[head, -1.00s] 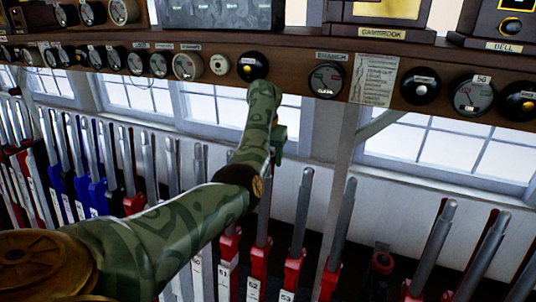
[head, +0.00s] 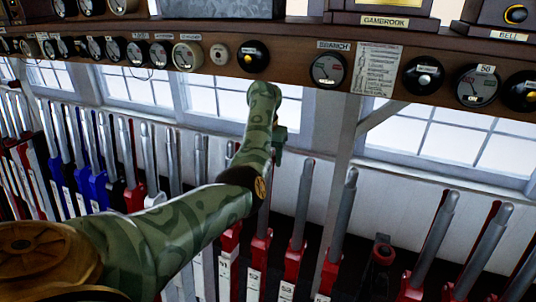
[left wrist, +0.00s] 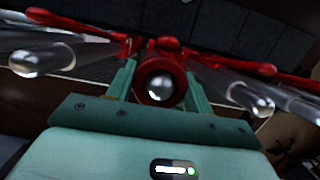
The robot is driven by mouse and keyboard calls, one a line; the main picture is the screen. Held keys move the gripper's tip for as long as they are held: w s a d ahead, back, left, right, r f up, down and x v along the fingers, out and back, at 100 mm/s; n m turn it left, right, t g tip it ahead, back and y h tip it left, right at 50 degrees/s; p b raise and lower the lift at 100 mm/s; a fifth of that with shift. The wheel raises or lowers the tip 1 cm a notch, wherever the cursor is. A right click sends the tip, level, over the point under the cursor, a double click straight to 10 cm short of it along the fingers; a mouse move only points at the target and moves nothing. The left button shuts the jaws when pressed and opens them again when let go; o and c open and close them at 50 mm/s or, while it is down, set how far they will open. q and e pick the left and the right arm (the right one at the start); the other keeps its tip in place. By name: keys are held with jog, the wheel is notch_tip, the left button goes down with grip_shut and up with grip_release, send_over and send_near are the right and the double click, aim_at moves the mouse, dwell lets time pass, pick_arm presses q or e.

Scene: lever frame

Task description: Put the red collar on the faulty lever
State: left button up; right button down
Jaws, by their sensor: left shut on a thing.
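My left gripper (left wrist: 162,85) is shut on the red collar (left wrist: 147,97), its teal fingers on either side of it in the left wrist view. The rounded silver top of a lever (left wrist: 160,87) shows inside the collar's ring, so the collar appears to be around it. How far down it sits cannot be told. In the head view my left gripper (head: 280,142) is mostly behind my green patterned forearm, and the collar is hidden there. My right gripper is not in view.
Neighbouring silver levers (left wrist: 42,60) stand close on both sides, several with red lower parts (head: 297,255). A wooden shelf with dials (head: 326,69) runs above. Windows (head: 455,135) lie behind.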

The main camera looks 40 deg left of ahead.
pick_arm(q)
jog(key=shift+f, duration=0.15)
jog(key=o, duration=1.2)
jog(key=shift+c, duration=0.2)
jog(key=r+p, duration=0.6)
jog(key=s+r+p, duration=0.1)
jog(key=r+p, duration=0.2)
jog(key=p, duration=0.1)
jog(key=shift+d, duration=0.2)
jog(key=shift+s, duration=0.1)
